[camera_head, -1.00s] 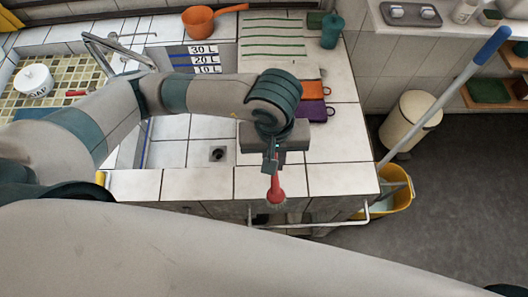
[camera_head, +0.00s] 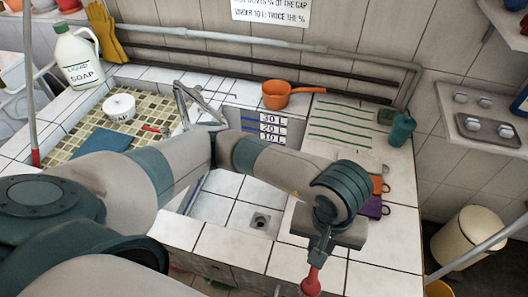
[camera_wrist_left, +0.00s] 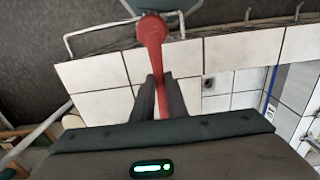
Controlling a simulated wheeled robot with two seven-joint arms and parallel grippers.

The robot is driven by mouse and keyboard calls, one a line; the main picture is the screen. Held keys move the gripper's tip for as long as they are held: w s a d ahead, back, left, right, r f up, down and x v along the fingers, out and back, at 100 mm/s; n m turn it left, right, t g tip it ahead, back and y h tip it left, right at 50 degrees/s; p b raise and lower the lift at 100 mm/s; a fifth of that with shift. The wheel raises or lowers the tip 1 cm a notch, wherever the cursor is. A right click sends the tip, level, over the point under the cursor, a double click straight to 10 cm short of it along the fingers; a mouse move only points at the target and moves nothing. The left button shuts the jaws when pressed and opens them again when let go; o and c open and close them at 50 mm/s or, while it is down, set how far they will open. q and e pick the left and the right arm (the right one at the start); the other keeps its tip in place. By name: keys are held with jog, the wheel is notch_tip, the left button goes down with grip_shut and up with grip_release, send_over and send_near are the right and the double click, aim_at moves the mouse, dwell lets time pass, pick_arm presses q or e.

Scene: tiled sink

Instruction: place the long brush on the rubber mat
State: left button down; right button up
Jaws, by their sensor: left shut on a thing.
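A red-handled brush hangs from my left gripper (camera_head: 318,257), which is shut on it. The brush (camera_head: 311,282) points down past the counter's front edge, and its lower end is cut off in the head view. In the left wrist view its red part (camera_wrist_left: 152,45) runs out from between the fingers (camera_wrist_left: 160,98). No surface is certain to be the rubber mat. A green-striped pale area (camera_head: 340,125) lies at the back right of the counter, and a beige checkered area (camera_head: 90,122) at the left. My right gripper is not in view.
The tiled sink (camera_head: 235,205) has a drain and level marks.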

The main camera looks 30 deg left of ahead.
pick_arm(q)
jog(key=w+a+r+m+b, duration=0.3)
jog(key=w+a, duration=0.7)
jog(key=a, duration=0.5)
jog(key=shift+w+a+r, duration=0.2)
jog(key=shift+w+r, duration=0.2)
jog(key=shift+r, duration=0.2)
